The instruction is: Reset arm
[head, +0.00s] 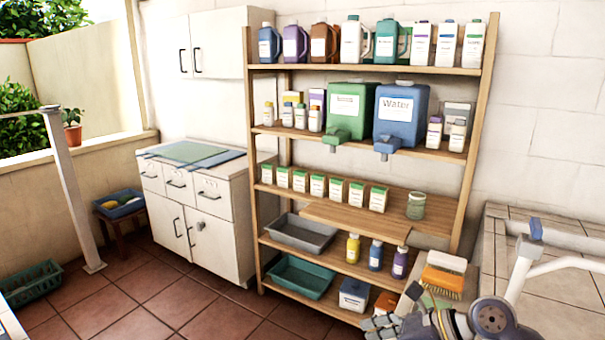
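My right gripper (384,322) is at the bottom edge, right of centre, in front of the lower right part of the wooden shelf unit (478,130). Its fingers are partly cut off by the frame and seen at an angle, so I cannot tell whether they are open or shut. No object shows clearly between them. An orange and white scrubbing brush (443,275) with tan bristles is just above and to the right of this gripper, apart from its fingers. My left gripper is not in view.
The shelves hold bottles, a green dispenser (351,113), a blue water dispenser (402,114), small boxes and trays. A white cabinet (217,232) stands left of them. A tiled counter (562,310) is at right.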

